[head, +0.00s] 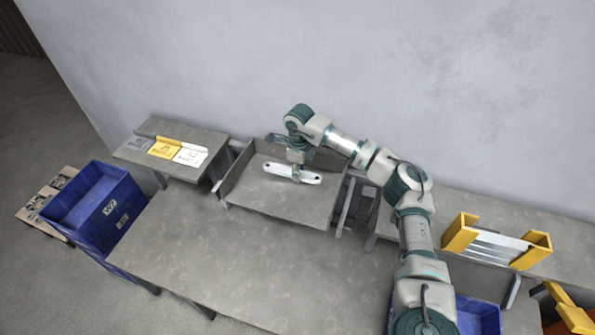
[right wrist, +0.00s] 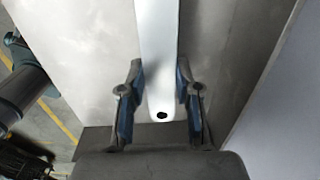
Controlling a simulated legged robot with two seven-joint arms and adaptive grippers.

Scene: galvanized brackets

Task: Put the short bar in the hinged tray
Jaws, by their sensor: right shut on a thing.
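The short bar (head: 311,178) is a pale, flat bar with rounded ends, over the floor of the hinged tray near its back side. I cannot tell whether it touches the floor. The hinged tray (head: 262,198) is grey with raised walls at the left and back. My right gripper (head: 297,170) points down into the tray and is shut on the bar. In the right wrist view the bar (right wrist: 159,50) runs between the two fingers (right wrist: 159,75), and its near end has a dark hole. My left gripper is not in view.
A yellow rack (head: 461,232) with several pale bars stands on the right bench. A blue crate (head: 118,215) is at the left, another (head: 480,316) at the lower right. The front table (head: 240,265) is clear.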

